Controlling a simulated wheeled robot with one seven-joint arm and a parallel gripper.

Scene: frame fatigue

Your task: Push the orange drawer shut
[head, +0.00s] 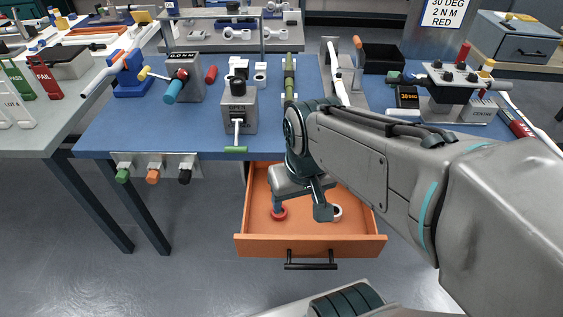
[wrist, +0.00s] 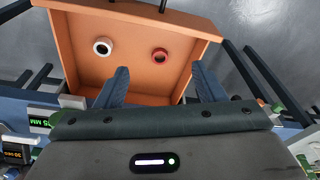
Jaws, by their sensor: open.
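The orange drawer (head: 312,247) is pulled out below the blue bench, with a black bar handle (head: 312,264) on its front. It also shows in the wrist view (wrist: 135,73), upside down, with its front at the top. Inside lie a red ring-shaped piece (head: 279,214) and a white ring-shaped piece (head: 336,212). My gripper (head: 299,211) is over the drawer, its fingers pointing down at it. In the wrist view the two fingers (wrist: 160,82) are apart with nothing between them. The head view cannot tell whether the fingertips are inside the drawer.
The blue bench (head: 200,130) stands above the drawer and holds several fixtures, including a grey box with a green-ended lever (head: 238,108). Several coloured knobs (head: 152,176) hang at its front edge left of the drawer. The floor (head: 190,270) in front is clear.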

